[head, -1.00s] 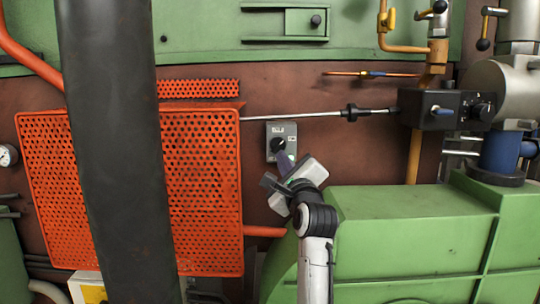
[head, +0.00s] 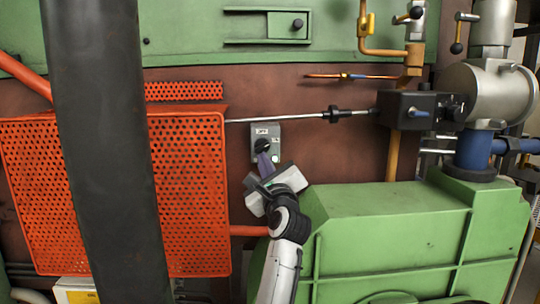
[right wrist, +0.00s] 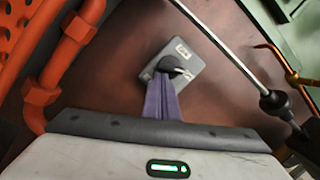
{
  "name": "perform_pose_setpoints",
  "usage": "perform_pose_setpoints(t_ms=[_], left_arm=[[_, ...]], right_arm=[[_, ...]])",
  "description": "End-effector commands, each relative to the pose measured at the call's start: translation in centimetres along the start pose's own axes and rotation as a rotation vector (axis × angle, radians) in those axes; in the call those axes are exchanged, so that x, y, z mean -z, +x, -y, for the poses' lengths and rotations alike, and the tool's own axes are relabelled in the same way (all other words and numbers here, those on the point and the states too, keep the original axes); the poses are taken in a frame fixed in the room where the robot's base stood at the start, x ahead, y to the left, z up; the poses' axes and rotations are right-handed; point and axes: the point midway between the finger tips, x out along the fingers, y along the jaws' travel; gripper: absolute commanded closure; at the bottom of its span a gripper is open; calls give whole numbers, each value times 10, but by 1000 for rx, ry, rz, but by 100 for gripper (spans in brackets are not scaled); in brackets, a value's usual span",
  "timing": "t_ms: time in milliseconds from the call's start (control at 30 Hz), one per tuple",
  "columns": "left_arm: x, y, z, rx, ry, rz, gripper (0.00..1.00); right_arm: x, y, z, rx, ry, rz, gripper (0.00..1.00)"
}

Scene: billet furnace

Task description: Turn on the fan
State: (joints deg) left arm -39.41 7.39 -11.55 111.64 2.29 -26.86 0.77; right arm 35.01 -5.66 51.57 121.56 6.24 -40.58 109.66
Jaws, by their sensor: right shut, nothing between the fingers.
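The grey switch box (head: 264,132) with a black rotary knob (head: 263,146) is on the brown wall, right of the orange perforated guard. It also shows in the right wrist view, with the box (right wrist: 190,57) and the knob (right wrist: 170,67). My right gripper (head: 264,160) is just below the knob, its purple fingers shut together and pointing at it. In the right wrist view the fingertips (right wrist: 164,78) overlap the knob's lower left edge; I cannot tell if they touch it. No fan is clearly visible. My left gripper is not in view.
An orange perforated guard (head: 190,190) stands left of the switch. A metal rod (head: 290,117) runs above it to a black box (head: 407,108). A green housing (head: 400,225) lies below right. A dark vertical column (head: 100,150) blocks part of the left.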

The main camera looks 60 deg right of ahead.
Motion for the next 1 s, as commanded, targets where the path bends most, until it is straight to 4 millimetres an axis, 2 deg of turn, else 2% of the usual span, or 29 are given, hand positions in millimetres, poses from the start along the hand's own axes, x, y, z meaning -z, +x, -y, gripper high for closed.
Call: perform_pose_setpoints(t_ms=[233,333,733,900,1000], left_arm=[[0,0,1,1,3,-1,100],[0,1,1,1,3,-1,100],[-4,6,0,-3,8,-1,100],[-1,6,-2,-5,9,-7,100],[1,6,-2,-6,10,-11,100]], right_arm=[[0,-1,-1,-2,1,0,100],[0,-7,-2,-2,2,0,100],[1,-81,-2,-2,1,-1,100],[1,-99,-2,-2,0,-1,100],[0,-103,-1,-2,0,0,100]])
